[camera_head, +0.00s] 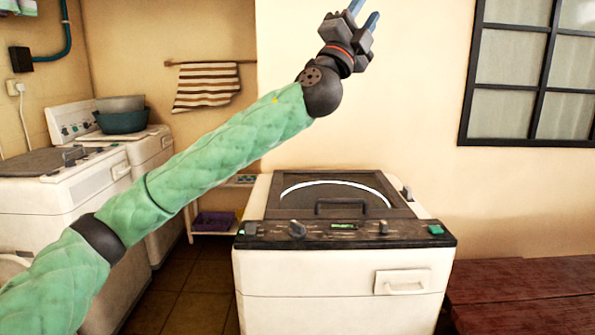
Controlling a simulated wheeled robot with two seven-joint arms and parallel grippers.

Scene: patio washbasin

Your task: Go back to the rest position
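My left arm comes in from the lower left in a green quilted sleeve and reaches up to the top middle. My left gripper (364,16) is raised high in front of the wall, above the washing machine. Its two blue-tipped fingers point up and to the right, with a gap between them and nothing held. The top of one finger is close to the upper picture edge. My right gripper is not in view.
A top-loading washing machine (340,282) with its lid (340,197) shut stands ahead. Other washers (60,205) stand at left, one bearing basins (122,121). A striped towel (206,86) hangs behind. A wooden bench (525,290) is at lower right. The wall beside the barred window (530,70) is clear.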

